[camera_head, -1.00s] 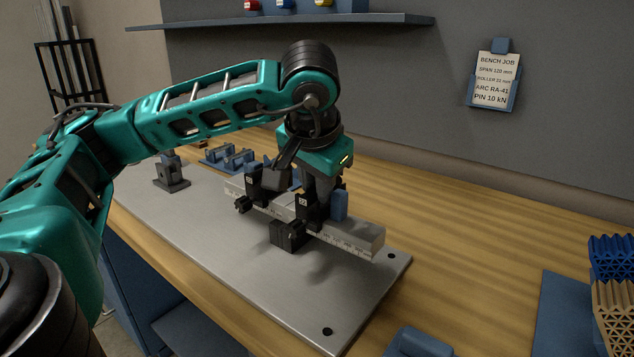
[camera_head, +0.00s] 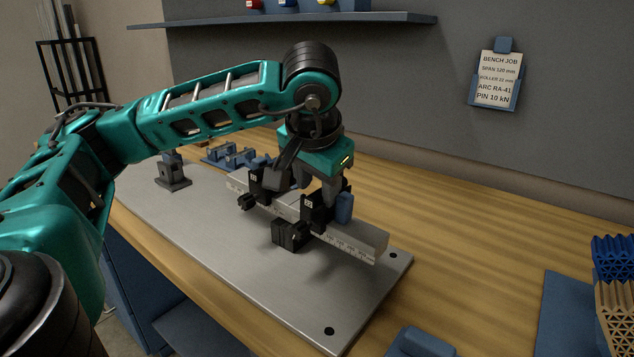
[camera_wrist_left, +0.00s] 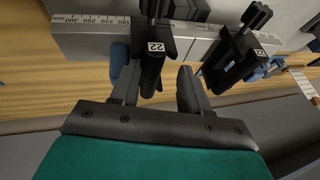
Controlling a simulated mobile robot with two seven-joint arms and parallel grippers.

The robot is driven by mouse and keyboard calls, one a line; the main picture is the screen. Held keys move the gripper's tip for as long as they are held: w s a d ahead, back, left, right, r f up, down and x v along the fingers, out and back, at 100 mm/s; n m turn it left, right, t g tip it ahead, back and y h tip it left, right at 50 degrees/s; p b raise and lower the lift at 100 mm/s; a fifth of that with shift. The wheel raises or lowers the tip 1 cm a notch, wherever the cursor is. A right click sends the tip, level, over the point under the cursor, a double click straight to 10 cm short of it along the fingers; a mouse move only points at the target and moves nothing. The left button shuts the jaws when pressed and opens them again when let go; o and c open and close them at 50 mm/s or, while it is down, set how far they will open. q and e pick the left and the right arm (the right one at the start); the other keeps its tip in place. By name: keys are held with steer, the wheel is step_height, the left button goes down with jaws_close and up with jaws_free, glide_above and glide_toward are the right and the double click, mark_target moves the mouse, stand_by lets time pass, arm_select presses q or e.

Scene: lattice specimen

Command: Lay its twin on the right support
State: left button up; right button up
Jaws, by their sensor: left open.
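The right support (camera_head: 316,210) is a black clamp labelled 22 on a pale ruled beam (camera_head: 350,243), with a blue part (camera_head: 344,208) at its right side. It also shows in the left wrist view (camera_wrist_left: 154,62). The left support (camera_head: 262,184), a similar black clamp, sits farther left on the beam; the wrist view shows it at the right (camera_wrist_left: 232,55). My left gripper (camera_head: 318,186) is open just above the right support, its fingers (camera_wrist_left: 158,88) apart on either side of the support's top. No roller is clearly visible there; the support's top is partly hidden by the fingers.
A grey metal plate (camera_head: 300,300) lies under the beam. A blue rack (camera_head: 230,157) lies behind. Lattice blocks (camera_head: 612,290) stand at right.

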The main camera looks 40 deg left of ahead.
mark_target(320, 197)
arm_select(q)
steer(key=shift+d, duration=0.25)
steer(key=shift+s+d+r+p, duration=0.1)
steer(key=shift+d+r+p, duration=0.05)
steer(key=shift+r+p, duration=0.55)
steer(key=shift+s+d+r, duration=0.15)
steer(key=shift+r, duration=0.2)
steer(key=shift+o, duration=1.1)
steer(key=shift+s+d+r+p, duration=0.1)
steer(key=shift+r+p, duration=0.2)
steer(key=shift+p, duration=0.1)
steer(key=shift+s+d+r, duration=0.15)
steer(key=shift+d+r, duration=0.05)
steer(key=shift+r, duration=0.15)
steer(key=shift+s+r+p, duration=0.3)
steer(key=shift+r+p, duration=0.3)
steer(key=shift+p, duration=0.1)
